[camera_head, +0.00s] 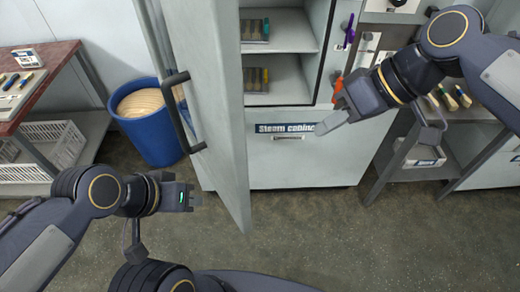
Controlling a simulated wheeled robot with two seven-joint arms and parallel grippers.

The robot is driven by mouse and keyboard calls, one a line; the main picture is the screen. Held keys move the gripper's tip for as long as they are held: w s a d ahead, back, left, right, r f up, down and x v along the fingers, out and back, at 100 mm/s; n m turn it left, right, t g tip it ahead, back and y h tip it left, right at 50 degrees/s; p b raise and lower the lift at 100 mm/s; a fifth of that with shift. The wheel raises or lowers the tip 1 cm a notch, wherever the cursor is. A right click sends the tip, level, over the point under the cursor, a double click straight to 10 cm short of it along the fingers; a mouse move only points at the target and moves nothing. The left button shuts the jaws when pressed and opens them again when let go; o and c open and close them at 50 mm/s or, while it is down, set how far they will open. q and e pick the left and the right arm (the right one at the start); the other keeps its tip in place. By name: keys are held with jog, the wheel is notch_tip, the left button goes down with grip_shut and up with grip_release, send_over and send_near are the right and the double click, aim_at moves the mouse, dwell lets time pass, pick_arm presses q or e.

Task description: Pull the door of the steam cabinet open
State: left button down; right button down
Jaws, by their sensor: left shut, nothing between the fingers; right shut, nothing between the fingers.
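The steam cabinet (345,148) stands at the middle back, with a label plate on its front below the opening. Its door (215,90) stands wide open, swung toward me on the left side. The door's dark bar handle (180,115) is on its left-hand face. Shelves inside hold trays (255,79) with several thin pieces. My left gripper (196,198) is shut and empty, below the handle and apart from it. My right gripper (328,124) is shut and empty, in front of the cabinet's right part near the label.
A blue bin (150,125) with round wooden contents stands left of the door. A red-topped table (45,90) with tools and a white basket (50,145) below is at far left. A bench with handled tools is at right. The front floor (330,235) is clear.

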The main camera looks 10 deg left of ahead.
jog(key=s+a+f+n+p, duration=0.1)
jog(key=s+a+f, duration=0.2)
jog(key=a+f, duration=0.4)
jog(key=shift+s+a+f+g, duration=0.15)
jog(key=shift+s+a+g, duration=0.15)
jog(key=shift+a, duration=1.75)
